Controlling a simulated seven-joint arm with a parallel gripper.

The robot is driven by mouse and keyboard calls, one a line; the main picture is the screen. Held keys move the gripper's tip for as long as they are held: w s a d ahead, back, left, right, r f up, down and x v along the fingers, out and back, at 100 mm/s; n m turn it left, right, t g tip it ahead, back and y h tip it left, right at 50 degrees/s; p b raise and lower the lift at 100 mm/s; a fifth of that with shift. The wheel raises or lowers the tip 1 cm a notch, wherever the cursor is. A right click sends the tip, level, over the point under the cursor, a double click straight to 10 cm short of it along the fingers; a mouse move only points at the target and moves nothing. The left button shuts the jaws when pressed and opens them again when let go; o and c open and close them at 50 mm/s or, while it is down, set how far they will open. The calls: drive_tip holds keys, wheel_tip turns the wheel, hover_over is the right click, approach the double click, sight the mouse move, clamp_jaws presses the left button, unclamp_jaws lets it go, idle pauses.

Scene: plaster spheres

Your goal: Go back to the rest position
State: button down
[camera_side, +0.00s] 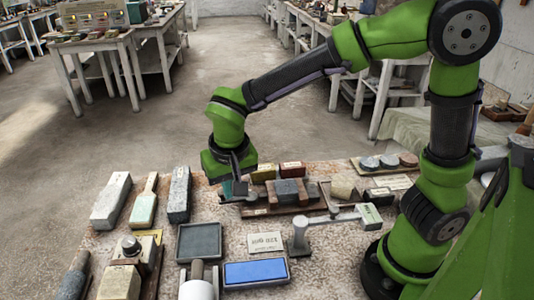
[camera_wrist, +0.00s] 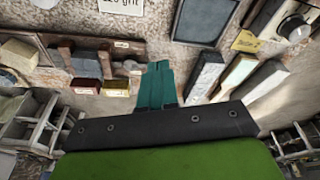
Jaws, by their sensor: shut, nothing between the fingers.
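My gripper (camera_side: 236,189) is at the end of the green arm, low over the back part of the speckled worktop (camera_side: 210,215). In the wrist view its teal fingers (camera_wrist: 156,82) are together with nothing between them. In the side view it is close to the left end of a wooden holder with a grey stone block (camera_side: 290,190). I cannot tell if the fingertips touch anything there. No plaster sphere can be made out for certain.
Long blocks, including a dark one (camera_side: 179,195), stand left of my gripper. A dark square plate (camera_side: 199,242), a blue stone (camera_side: 255,273) and a "220 grit" card (camera_side: 265,242) lie in front. Dark red (camera_side: 292,168) and yellow (camera_side: 264,172) boxes are close on the right.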

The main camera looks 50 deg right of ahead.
drive_tip(key=s+d+r+n+t+y, duration=0.1)
drive_tip(key=s+d+r+t+y, duration=0.2)
drive_tip(key=s+d+r, duration=0.6)
drive_tip(key=s+d+t, duration=0.1)
drive_tip(key=s, duration=0.2)
drive_tip(key=shift+r+t, duration=0.35)
drive_tip(key=shift+t, duration=0.05)
